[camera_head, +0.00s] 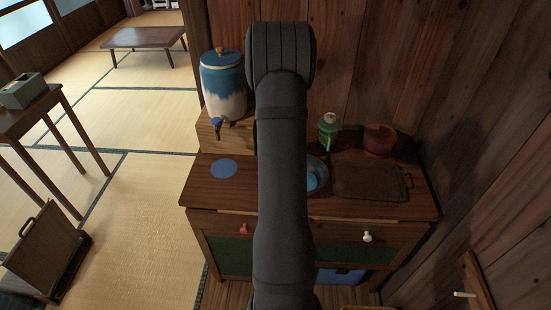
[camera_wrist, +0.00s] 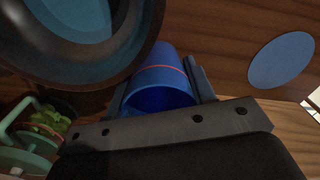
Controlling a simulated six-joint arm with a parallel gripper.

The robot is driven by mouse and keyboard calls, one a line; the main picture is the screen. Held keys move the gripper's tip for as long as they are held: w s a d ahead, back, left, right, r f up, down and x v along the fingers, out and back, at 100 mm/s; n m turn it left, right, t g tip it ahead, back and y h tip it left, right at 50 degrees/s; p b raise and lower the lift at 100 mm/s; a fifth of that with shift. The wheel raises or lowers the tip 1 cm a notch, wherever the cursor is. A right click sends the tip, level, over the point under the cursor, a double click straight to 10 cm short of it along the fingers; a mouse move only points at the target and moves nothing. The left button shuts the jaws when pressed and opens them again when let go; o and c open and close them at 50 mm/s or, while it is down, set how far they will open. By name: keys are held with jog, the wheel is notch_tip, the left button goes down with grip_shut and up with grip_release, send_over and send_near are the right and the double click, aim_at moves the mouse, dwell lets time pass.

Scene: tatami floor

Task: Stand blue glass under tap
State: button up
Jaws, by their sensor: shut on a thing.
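The blue glass (camera_wrist: 158,84) has a thin red line around it and its open end faces the wrist camera. My gripper (camera_wrist: 163,74) is shut on it, one finger on each side. In the head view my arm hides the gripper and the glass. The tap (camera_head: 218,124) is a small blue spout low on a blue and white dispenser (camera_head: 223,85), which stands on a wooden stand at the back left of the counter. A flat blue disc (camera_head: 223,168) lies in front of the tap; the disc also shows at right in the wrist view (camera_wrist: 282,60), apart from the glass.
A round basin (camera_head: 317,175) is partly hidden by my arm; it shows close beside the glass in the wrist view (camera_wrist: 130,52). A green bottle (camera_head: 328,131), a red pot (camera_head: 380,141) and a dark tray (camera_head: 368,182) occupy the counter's right. The counter around the disc is clear.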

jog(key=shift+f, duration=0.45)
jog(key=shift+f, duration=0.15)
jog(key=o, duration=1)
jog(key=shift+o, duration=0.2)
notch_tip(320, 180, up, 11)
jog(key=shift+o, duration=0.6)
jog(key=shift+r, duration=0.7)
